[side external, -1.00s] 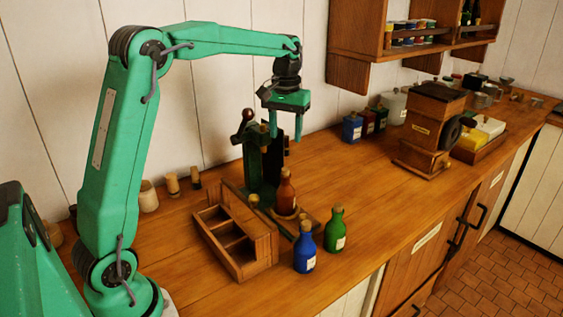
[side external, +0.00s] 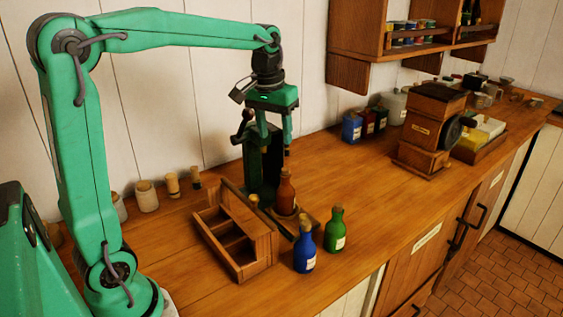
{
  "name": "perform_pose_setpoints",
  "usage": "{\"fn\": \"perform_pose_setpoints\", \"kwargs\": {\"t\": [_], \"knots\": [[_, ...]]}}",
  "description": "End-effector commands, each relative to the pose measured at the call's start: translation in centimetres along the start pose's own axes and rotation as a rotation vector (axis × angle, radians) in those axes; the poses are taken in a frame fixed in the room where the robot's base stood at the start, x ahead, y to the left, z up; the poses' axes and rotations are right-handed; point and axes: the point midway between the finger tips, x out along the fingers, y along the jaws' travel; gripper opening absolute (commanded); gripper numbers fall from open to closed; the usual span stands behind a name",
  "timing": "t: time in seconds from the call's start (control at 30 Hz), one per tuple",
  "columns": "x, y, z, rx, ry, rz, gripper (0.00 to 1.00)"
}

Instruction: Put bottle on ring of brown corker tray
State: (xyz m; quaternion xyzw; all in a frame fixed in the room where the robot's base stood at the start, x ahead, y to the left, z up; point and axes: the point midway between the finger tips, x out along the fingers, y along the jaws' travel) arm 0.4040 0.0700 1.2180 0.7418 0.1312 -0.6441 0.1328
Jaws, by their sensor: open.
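The brown bottle (side external: 286,193) stands upright on the ring of the corker's tray (side external: 303,224), in front of the dark green corker (side external: 262,160). Its lower end hides most of the ring. A blue bottle (side external: 305,249) and a green bottle (side external: 335,232) stand upright on the counter in front of the tray, apart from it. My gripper (side external: 275,146) points down above and behind the brown bottle, close to the corker's top. Its fingers are apart, and I see nothing between them.
A wooden compartment box (side external: 236,238) stands directly left of the corker. Corks and small jars (side external: 172,185) line the wall at left. A wooden grinder (side external: 432,130) and several bottles stand farther back. The counter (side external: 350,180) right of the corker is clear.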

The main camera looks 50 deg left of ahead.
Motion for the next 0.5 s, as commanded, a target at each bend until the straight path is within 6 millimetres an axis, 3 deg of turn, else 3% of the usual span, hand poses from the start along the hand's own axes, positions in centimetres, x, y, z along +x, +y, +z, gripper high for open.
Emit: {"fn": "perform_pose_setpoints", "kwargs": {"t": [0.23, 0.5], "knots": [[-1.6, 0.6, 5.5, 0.099, 0.093, 0.025, 0.49], [-1.6, 0.6, 11.3, 0.203, 0.19, 0.051, 0.49]]}}
